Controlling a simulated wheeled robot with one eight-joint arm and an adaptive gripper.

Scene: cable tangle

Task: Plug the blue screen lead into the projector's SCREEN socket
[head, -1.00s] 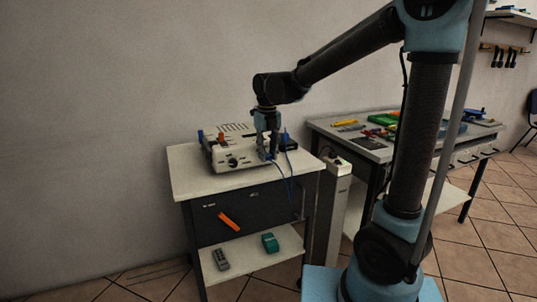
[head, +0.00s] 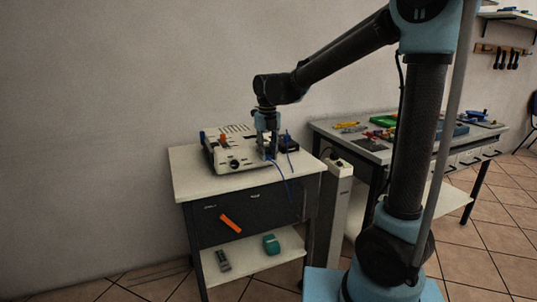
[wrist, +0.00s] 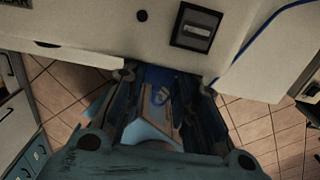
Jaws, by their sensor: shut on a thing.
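The white projector (head: 228,158) sits on top of a cart. My gripper (head: 266,148) points down at the projector's right end in the head view. In the wrist view my gripper (wrist: 166,88) is shut on the blue lead's end (wrist: 158,88), seen between the fingers; the fingers hide much of it. A dark square socket (wrist: 195,28) shows in a pale surface just beyond the fingertips, apart from the held end. I cannot read a label on it. The blue lead (head: 284,182) hangs over the cart's front edge.
The cart top (head: 190,180) has free room at its front. An orange strip (head: 230,222) is on the cart's dark front. A white post (head: 340,170) and a cluttered workbench (head: 365,150) stand to the right. A blue cable (wrist: 258,38) crosses the pale surface in the wrist view.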

